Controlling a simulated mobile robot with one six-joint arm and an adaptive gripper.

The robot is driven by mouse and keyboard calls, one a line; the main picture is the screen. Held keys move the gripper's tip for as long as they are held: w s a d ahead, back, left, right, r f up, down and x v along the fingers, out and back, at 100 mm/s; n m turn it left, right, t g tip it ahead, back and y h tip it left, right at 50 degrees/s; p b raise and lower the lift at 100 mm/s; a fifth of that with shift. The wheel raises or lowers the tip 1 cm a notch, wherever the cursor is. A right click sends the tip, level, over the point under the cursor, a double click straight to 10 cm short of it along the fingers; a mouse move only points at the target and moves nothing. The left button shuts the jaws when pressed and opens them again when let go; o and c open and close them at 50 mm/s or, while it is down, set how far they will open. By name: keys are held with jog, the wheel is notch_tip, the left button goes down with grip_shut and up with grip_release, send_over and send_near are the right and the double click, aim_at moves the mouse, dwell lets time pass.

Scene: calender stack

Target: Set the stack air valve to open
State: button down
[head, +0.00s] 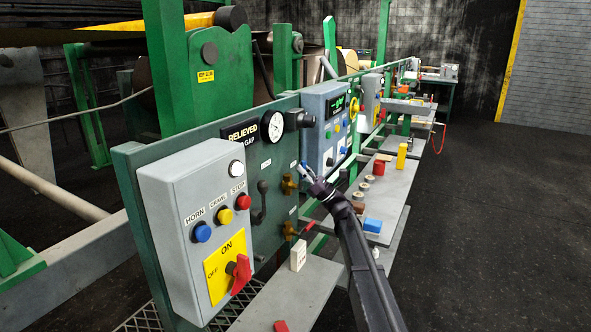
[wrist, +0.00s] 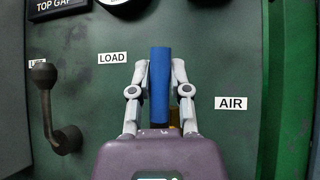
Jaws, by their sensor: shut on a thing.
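The air valve shows in the wrist view as a blue handle (wrist: 160,88), with a bit of brass body (wrist: 175,131) behind my gripper. The AIR label (wrist: 231,103) is on the panel just right of it. My gripper (wrist: 160,66) has one finger on each side of the blue handle and is shut on it. The handle stands upright in the wrist view. Its lower end and most of the valve body are hidden by my gripper. In the head view my gripper (head: 306,175) is at the green panel, right of a brass valve (head: 289,186).
A lower brass valve has a red handle (head: 308,226). A grey control box (head: 190,225) with a red switch is at the front left. Shelves (head: 380,205) with loose blocks run along the right.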

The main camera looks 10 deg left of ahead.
jog(key=shift+d, duration=0.1)
jog(key=c, duration=0.6)
grip_release()
jog(key=shift+s, duration=0.1)
